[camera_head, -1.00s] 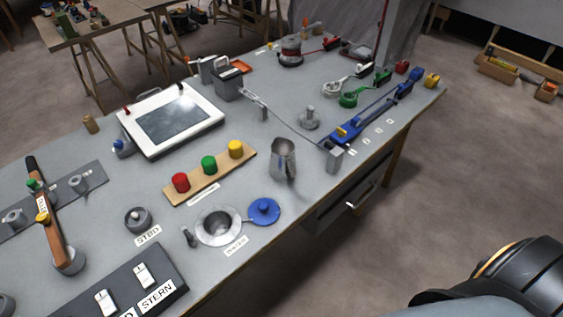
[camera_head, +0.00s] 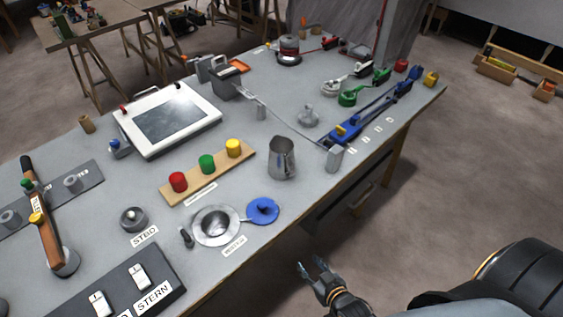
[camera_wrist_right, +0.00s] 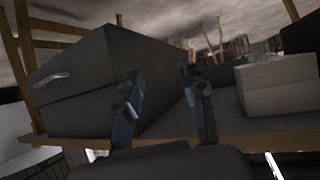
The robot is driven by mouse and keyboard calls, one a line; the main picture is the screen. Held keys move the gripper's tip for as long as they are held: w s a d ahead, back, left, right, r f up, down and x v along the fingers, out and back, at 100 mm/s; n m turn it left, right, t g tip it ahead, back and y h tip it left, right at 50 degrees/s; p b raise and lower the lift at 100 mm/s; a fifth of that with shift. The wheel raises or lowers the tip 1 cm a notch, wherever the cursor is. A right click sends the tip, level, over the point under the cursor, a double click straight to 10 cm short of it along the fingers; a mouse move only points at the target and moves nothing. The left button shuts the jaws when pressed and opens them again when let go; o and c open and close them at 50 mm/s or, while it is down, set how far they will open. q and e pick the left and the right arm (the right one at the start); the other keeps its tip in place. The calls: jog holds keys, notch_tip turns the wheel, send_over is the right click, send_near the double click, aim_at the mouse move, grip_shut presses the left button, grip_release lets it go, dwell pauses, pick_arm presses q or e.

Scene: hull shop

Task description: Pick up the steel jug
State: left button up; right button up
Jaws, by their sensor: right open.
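The steel jug (camera_head: 281,160) stands upright on the grey bench, near its right-hand edge, in the head view. My right gripper (camera_head: 313,268) is open and empty, beyond the bench's front edge and apart from the jug. In the right wrist view the two fingers of my right gripper (camera_wrist_right: 165,95) stand apart, with the underside of a bench behind them. I cannot make out the jug in the wrist view. My left gripper is not in view.
A wooden strip with red, green and yellow knobs (camera_head: 167,195) lies left of the jug. A grey block (camera_head: 333,158) stands to the right. A drawer handle (camera_wrist_right: 52,80) shows in the wrist view.

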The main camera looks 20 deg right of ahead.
jog(key=w+d+r+t, duration=0.1)
jog(key=w+r+t, duration=0.2)
jog(key=r, duration=0.8)
jog(key=w+d+r+t, duration=0.1)
jog(key=w+r+t, duration=0.2)
jog(key=r, duration=0.8)
send_near(293, 169)
jog(key=shift+m, duration=0.4)
jog(key=w, duration=0.3)
jog(key=w+f, duration=0.1)
jog(key=shift+w+a+p, duration=0.25)
jog(key=shift+a+p, duration=0.05)
jog(key=w, duration=0.1)
jog(key=w+p, duration=0.1)
jog(key=w, duration=0.3)
jog(key=shift+w+r, duration=0.2)
jog(key=shift+r, duration=0.15)
jog(key=shift+w, duration=0.2)
grip_shut()
